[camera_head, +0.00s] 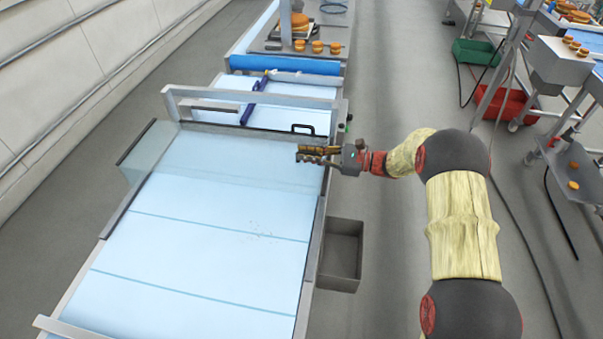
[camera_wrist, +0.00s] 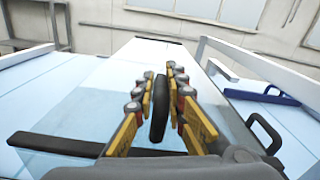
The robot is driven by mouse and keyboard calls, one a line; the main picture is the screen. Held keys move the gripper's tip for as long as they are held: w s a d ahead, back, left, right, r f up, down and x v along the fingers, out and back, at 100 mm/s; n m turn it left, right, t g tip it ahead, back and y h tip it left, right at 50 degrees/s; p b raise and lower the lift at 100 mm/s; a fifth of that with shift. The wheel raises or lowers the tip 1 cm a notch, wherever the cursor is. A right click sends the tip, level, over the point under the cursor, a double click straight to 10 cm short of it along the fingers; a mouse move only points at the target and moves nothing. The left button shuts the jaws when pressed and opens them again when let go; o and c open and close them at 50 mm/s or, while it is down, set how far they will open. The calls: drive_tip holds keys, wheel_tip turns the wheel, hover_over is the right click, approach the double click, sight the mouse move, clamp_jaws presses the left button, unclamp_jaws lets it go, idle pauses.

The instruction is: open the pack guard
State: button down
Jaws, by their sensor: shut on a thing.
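The pack guard appears as a clear panel (camera_head: 150,150) with dark edging, over the far end of the pale blue belt; its clear sheet also shows in the wrist view (camera_wrist: 105,95). A black loop handle (camera_head: 303,128) stands at its far edge; in the wrist view the handle (camera_wrist: 265,133) is to the right, outside my fingers. My gripper (camera_head: 308,154) is over the right side of the belt, just nearer than that handle. In the wrist view its yellow fingers are closed around a dark rounded piece (camera_wrist: 158,108). I cannot tell whether this piece belongs to the guard.
A grey metal crossbar (camera_head: 250,97) spans the belt behind the guard. A grey open bin (camera_head: 342,250) hangs at the right side. The near belt (camera_head: 200,250) is clear, apart from small specks. Red and green crates stand at the right.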

drive_tip(key=shift+w+d, duration=0.2)
drive_tip(key=shift+w, duration=0.8)
drive_tip(key=shift+w+d, duration=0.15)
drive_tip(key=shift+w, duration=0.85)
drive_tip(key=c, duration=1.8)
unclamp_jaws()
drive_tip(key=shift+c, duration=0.2)
drive_tip(key=s+d, duration=0.1)
drive_tip(key=d, duration=1.1)
drive_tip(key=shift+s, duration=0.35)
